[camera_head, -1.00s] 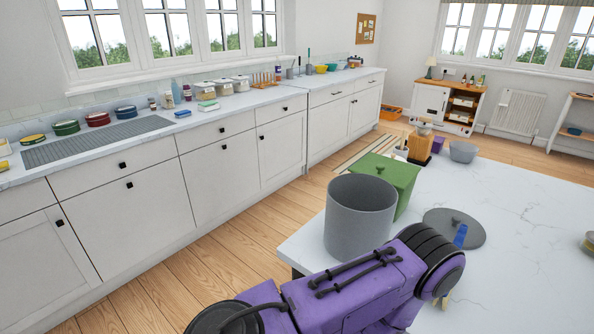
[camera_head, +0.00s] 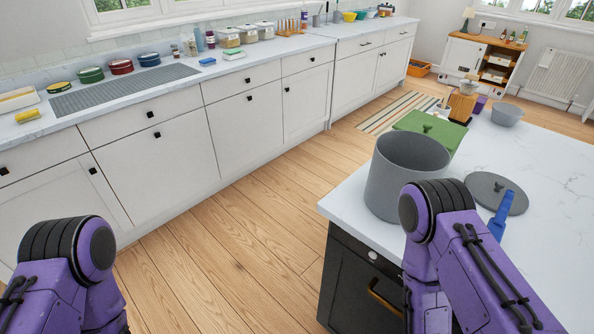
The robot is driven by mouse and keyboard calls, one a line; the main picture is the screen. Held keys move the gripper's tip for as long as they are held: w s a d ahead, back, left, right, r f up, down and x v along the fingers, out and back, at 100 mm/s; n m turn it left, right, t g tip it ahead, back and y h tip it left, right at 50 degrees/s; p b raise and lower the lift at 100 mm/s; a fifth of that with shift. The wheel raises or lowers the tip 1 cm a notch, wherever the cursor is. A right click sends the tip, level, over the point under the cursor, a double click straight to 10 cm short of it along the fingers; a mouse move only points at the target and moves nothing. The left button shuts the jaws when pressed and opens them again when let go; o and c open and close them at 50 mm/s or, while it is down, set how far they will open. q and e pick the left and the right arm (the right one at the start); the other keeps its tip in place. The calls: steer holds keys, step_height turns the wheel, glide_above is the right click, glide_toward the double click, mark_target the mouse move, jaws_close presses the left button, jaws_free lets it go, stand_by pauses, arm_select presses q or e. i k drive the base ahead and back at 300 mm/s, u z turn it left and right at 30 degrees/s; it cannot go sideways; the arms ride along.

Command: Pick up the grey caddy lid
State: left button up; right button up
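My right arm comes in from the lower right, in front of the caddy. My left arm is at the lower left, over the floor. Neither gripper's fingers can be seen.
A wooden block (camera_head: 462,106) and a grey bowl (camera_head: 507,114) are farther back. The island's right side is clear. Open wooden floor (camera_head: 230,245) separates the island from the white cabinets.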

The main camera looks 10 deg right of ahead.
mark_target(488, 189)
steer(key=u, duration=0.75)
steer(key=k, duration=0.45)
steer(key=z, duration=1.55)
